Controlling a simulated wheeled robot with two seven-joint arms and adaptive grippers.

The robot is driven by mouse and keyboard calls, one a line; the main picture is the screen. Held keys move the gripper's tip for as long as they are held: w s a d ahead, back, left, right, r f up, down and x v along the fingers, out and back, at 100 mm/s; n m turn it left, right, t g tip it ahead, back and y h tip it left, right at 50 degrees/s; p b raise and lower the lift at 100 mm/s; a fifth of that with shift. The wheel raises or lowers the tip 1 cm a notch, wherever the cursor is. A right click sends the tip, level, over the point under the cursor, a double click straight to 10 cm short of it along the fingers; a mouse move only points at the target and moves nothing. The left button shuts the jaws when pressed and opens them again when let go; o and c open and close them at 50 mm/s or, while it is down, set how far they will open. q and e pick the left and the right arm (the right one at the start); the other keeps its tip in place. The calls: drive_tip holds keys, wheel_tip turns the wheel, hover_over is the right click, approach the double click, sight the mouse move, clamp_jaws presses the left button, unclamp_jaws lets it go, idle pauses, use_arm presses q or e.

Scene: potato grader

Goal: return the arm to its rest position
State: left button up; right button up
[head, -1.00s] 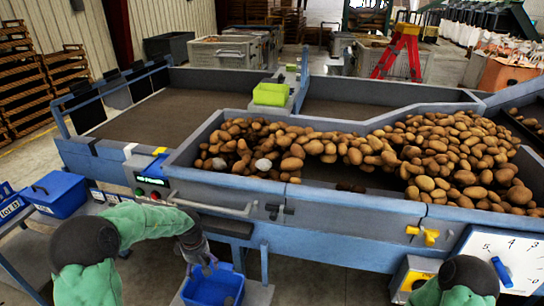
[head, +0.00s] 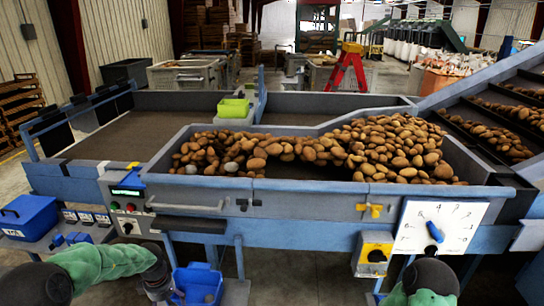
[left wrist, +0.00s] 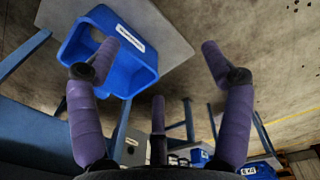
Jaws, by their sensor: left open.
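My left arm comes in from the left in the head view, with its green sleeve bent. My left gripper (head: 168,293) is low at the bottom of the head view, at the left side of a small blue bin (head: 198,276). In the left wrist view the gripper (left wrist: 158,55) has its purple fingers spread wide with nothing between them. The labelled blue bin (left wrist: 118,72) lies beyond the left finger there, on a grey shelf. My right arm (head: 428,280) shows only as a green and black part at the bottom right. Its gripper is out of the picture.
The grader bed (head: 280,205), heaped with potatoes (head: 390,145), stands ahead. A dial board (head: 440,227) and yellow switch box (head: 373,254) hang at the front right.

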use_arm(q)
drive_tip(key=s+d+f+m+t+y+p, duration=0.1)
drive_tip(key=s+d+f+m, duration=0.2)
drive_tip(key=f, duration=0.4)
drive_tip(key=s+d+f+m+t+y+p, duration=0.1)
drive_tip(key=s+d+f+m+y, duration=0.15)
drive_tip(key=f, duration=0.35)
drive_tip(key=s+d+f+m+g+h, duration=0.2)
drive_tip(key=s+d+m+h, duration=0.4)
drive_tip(key=s+d, duration=1.1)
drive_tip(key=shift+s+d+f+h+p, duration=0.25)
drive_tip(key=shift+d+f+h+p, duration=0.15)
drive_tip(key=shift+f+h, duration=0.3)
use_arm(e)
drive_tip(key=r, duration=0.2)
drive_tip(key=shift+w+r, duration=0.3)
drive_tip(key=shift+r, duration=0.1)
